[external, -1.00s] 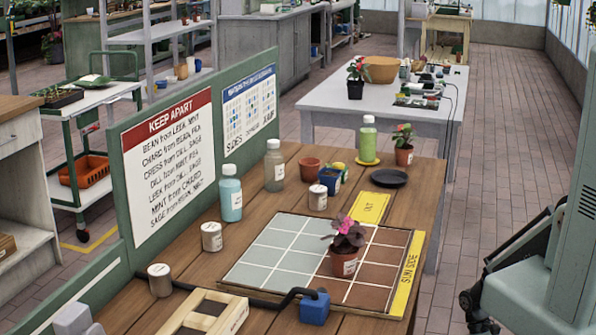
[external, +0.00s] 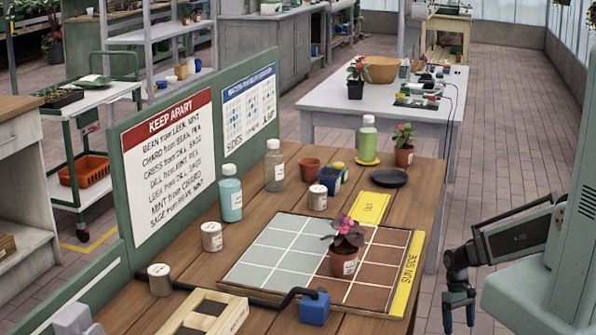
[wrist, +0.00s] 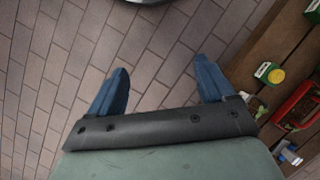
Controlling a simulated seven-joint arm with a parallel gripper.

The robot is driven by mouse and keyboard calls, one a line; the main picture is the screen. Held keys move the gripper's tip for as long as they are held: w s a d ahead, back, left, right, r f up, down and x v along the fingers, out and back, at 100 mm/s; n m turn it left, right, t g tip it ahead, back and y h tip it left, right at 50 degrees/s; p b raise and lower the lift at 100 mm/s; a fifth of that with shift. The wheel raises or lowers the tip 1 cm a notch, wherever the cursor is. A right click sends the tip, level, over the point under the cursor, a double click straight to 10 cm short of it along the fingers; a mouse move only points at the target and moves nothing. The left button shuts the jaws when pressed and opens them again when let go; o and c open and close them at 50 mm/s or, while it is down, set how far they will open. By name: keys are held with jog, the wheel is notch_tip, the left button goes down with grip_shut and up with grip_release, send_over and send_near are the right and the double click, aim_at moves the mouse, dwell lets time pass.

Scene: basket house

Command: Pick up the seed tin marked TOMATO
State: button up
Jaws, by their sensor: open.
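Three small tins with pale labels stand on the wooden table in the external view: a front tin (external: 160,280), a middle tin (external: 212,237) and a back tin (external: 318,197). Their label words are too small to read, so I cannot tell which is marked TOMATO. My gripper (external: 460,318) hangs beyond the table's right edge, away from all the tins. In the wrist view my gripper (wrist: 162,88) is open and empty above the brick floor.
A gridded board (external: 262,250) lies mid-table with a potted plant (external: 344,262) on it. A blue block (external: 314,307) and a wooden frame (external: 205,312) are at the front. Bottles (external: 231,198) stand by the green sign panel (external: 168,165). Floor right of the table is clear.

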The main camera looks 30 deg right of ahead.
jog(key=w+d+r+m+t, duration=0.1)
jog(key=w+d+r+t, duration=0.2)
jog(key=w+d+r, duration=0.45)
jog(key=w+d+r+m+t+y, duration=0.15)
jog(key=w+d+r, duration=0.25)
jog(key=w, duration=0.6)
jog(key=w+d+r+m+t+h, duration=0.1)
jog(key=w+d+r+t, duration=0.2)
jog(key=w+d+r, duration=0.4)
jog(key=w+d+r+n+t, duration=0.2)
jog(key=w+d+r, duration=0.2)
jog(key=w+r, duration=0.5)
jog(key=w+d+r+n+t, duration=0.15)
jog(key=w+d+r, duration=0.25)
jog(key=r, duration=0.8)
jog(key=w+a+r+n+y, duration=0.2)
jog(key=w+a+r+n, duration=0.15)
jog(key=a, duration=0.45)
jog(key=n+g+h, duration=0.2)
jog(key=n+g, duration=0.5)
jog(key=n, duration=1)
send_near(319, 188)
jog(key=shift+y, duration=0.25)
jog(key=shift+a+f, duration=0.2)
jog(key=shift+f, duration=1.7)
jog(key=shift+a+f, duration=0.15)
jog(key=shift+f, duration=1.75)
jog(key=shift+a+f, duration=0.2)
jog(key=shift+f, duration=1.75)
